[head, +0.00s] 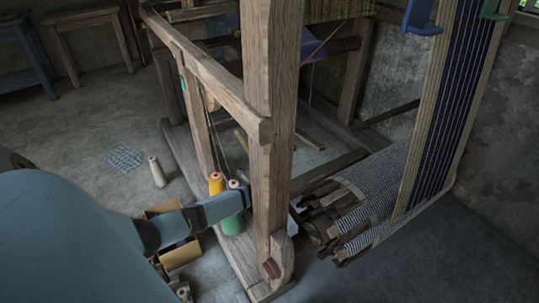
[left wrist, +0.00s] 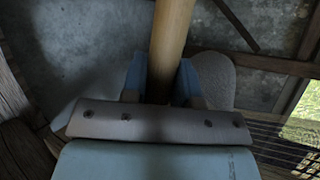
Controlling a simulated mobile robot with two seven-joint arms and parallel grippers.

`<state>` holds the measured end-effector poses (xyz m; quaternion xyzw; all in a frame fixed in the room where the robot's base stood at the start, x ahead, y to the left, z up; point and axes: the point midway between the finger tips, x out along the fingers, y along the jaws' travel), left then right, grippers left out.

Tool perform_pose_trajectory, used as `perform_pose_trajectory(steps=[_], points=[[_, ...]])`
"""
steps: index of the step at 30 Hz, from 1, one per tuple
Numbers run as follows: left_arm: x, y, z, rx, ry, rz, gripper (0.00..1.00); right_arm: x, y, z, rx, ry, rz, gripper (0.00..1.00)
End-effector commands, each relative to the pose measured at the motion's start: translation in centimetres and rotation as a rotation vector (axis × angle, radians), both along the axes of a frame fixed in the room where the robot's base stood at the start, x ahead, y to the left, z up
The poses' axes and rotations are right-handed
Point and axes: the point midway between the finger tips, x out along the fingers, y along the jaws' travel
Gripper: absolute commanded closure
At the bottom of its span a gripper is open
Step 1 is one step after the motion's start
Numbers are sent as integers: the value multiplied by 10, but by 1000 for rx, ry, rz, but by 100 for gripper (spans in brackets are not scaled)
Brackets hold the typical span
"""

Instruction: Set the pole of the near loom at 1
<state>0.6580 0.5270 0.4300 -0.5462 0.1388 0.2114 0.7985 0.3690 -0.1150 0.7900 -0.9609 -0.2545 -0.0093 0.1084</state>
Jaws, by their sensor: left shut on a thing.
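The near loom is a wooden frame with a thick upright post (head: 272,120) and a long side beam (head: 205,75). My left arm reaches in from the left in the head view and its front end passes behind that post, so the gripper is hidden there. In the left wrist view my left gripper (left wrist: 161,78) is shut on a light wooden pole (left wrist: 172,35), with one blue finger on each side. The pole runs up out of the top of that view; its ends are not seen. I see no number marks. My right gripper is not in view.
A yellow cone (head: 216,182) and a green cone (head: 232,223) stand at the loom's base beside my arm. A cardboard box (head: 182,255) lies below the arm. Striped cloth (head: 375,185) and warp (head: 450,110) fill the right side. A white spool (head: 157,172) stands on open floor.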

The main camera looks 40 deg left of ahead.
Motion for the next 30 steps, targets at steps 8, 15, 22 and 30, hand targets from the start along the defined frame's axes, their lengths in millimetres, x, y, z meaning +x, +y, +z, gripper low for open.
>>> perform_pose_trajectory(steps=[8,15,22,30], points=[[0,-2,13,48,-16,0,100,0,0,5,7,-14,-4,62],[0,-2,14,53,-17,0,100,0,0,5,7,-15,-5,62],[0,-3,14,52,-17,-2,50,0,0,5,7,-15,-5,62],[0,-3,14,50,-16,-2,47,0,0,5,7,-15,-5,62]])
